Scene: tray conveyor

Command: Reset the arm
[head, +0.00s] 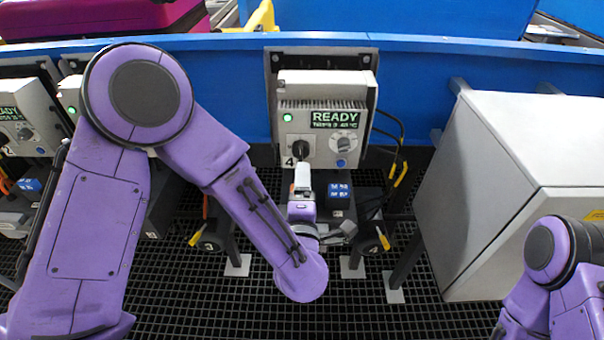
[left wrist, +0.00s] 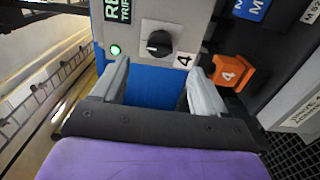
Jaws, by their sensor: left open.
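My left arm comes in from the left, and its left gripper (head: 302,176) is in front of the lower part of a grey control box (head: 320,104) marked 4. In the left wrist view the same gripper (left wrist: 157,84) is open, with two grey fingers apart and nothing seen between them. A black rotary knob (left wrist: 158,44) and a lit green lamp (left wrist: 115,50) on the box show beyond the fingertips. The box's display (head: 334,119) reads READY in green. My right arm shows only in part at the lower right edge; its gripper is out of view.
A large grey cabinet (head: 500,190) stands to the right. Blue conveyor framing (head: 420,75) runs behind the box. Yellow-tipped handles (head: 401,174) hang near it. An orange block marked 4 (left wrist: 234,72) is right of the fingers. Black floor grating (head: 200,310) lies below.

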